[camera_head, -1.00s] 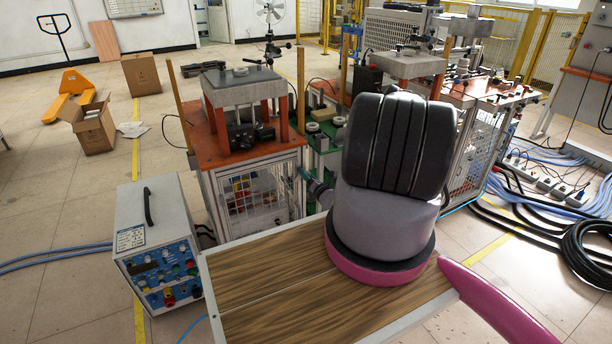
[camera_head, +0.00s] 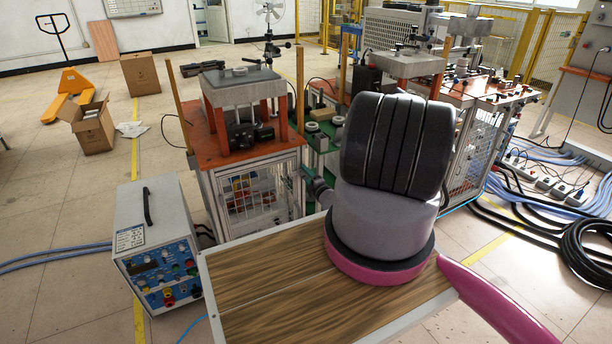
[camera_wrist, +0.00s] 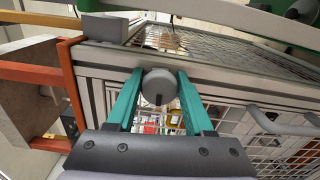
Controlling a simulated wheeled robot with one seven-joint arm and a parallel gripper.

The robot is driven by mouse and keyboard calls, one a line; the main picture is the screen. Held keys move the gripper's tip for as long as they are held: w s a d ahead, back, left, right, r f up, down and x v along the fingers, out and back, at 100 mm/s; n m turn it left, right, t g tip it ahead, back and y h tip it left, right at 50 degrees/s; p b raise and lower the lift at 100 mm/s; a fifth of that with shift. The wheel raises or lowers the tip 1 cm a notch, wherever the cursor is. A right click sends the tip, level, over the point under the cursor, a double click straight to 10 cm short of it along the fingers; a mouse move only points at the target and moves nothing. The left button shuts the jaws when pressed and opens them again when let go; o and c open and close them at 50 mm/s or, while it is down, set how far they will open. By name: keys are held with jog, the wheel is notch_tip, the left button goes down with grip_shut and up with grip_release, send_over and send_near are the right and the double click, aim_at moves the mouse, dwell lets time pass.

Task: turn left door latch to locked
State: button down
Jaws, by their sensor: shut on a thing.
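The latch is a round dark grey knob (camera_wrist: 160,87) in the wrist view, on the frame beside the mesh door (camera_wrist: 265,135). A dark line on its face runs roughly upright in that view. My gripper (camera_wrist: 158,90) has its two teal fingers on either side of the knob, shut on it. In the head view my gripper (camera_head: 309,174) is at the right edge of the left machine's caged front (camera_head: 250,190). My arm hides part of that area, and the knob cannot be made out there.
A blue-fronted power unit (camera_head: 158,240) stands left of the machine. My wood-topped base is close in front. An orange-topped table (camera_head: 215,150) sits above the cage. A second caged machine (camera_head: 478,150) stands to the right. Open floor lies to the left.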

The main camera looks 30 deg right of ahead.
jog(key=shift+s+f+m, duration=0.1)
jog(key=shift+m, duration=0.4)
jog(key=shift+c, duration=1.6)
grip_release()
jog(key=s, duration=1)
jog(key=shift+s+d, duration=0.15)
jog(key=shift+s, duration=0.2)
